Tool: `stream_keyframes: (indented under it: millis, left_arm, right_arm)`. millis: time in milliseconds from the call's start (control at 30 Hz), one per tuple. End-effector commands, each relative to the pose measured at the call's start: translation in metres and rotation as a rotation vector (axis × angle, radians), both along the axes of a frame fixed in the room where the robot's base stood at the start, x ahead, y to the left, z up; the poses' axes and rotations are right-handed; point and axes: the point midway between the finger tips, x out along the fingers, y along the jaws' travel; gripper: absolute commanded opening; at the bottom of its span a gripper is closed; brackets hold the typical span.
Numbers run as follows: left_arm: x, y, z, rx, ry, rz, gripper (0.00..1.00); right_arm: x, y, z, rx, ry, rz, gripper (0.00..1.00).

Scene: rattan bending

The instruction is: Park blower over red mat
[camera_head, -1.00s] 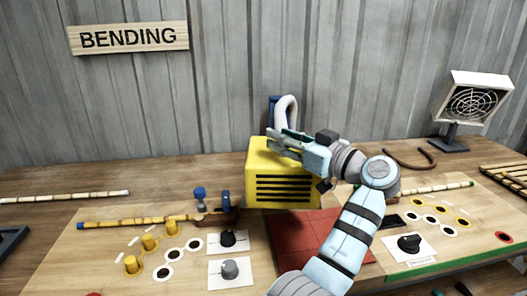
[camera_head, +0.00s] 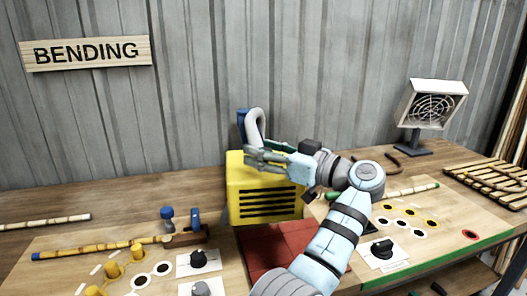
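The yellow vented box, which looks like the blower (camera_head: 268,203), has a pale curved tube (camera_head: 251,125) at its top back. It stands upright at the far edge of the red mat (camera_head: 257,252), its front bottom edge close to the mat's back edge. I cannot tell whether it rests or hangs slightly above. The fingers appear closed around the blower's upper part near the tube, though the contact is partly hidden. My forearm covers the right part of the mat.
A fan on a stand (camera_head: 432,105) is at the back right, beside a bamboo rack (camera_head: 490,180). A blue clamp (camera_head: 195,218) and a rattan stick (camera_head: 100,246) lie left of the blower. Knob panels flank the mat, at left (camera_head: 180,269) and right (camera_head: 371,260).

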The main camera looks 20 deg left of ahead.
Motion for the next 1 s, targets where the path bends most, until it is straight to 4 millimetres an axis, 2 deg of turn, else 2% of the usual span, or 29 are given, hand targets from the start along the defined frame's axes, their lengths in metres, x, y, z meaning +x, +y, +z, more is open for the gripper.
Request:
stream_keyframes:
  millis: [133, 200, 500, 600, 867, 1000]
  left_arm:
    - [0.000, 0.000, 0.003, 0.001, -0.002, 0.000, 0.50]
    - [0.000, 0.000, 0.011, 0.001, -0.003, 0.000, 0.50]
    - [0.000, 0.001, 0.083, 0.002, -0.002, 0.001, 0.50]
    - [0.000, 0.001, 0.096, 0.001, 0.000, 0.001, 0.50]
    - [0.000, 0.001, 0.100, 0.000, 0.001, 0.000, 0.50]
    - [0.001, 0.000, 0.105, 0.000, 0.001, 0.000, 0.29]
  right_arm:
    - [0.000, -0.001, 0.000, -0.001, -0.001, 0.000, 0.00]
    - [0.000, 0.000, 0.000, 0.000, -0.001, 0.000, 0.00]
    - [0.001, 0.001, 0.000, 0.001, -0.001, -0.001, 0.00]
    - [0.001, 0.001, 0.000, 0.001, -0.001, -0.001, 0.00]
    - [0.001, 0.001, 0.000, 0.001, -0.001, -0.001, 0.00]
    - [0.001, 0.001, 0.005, 0.001, -0.001, -0.001, 0.00]
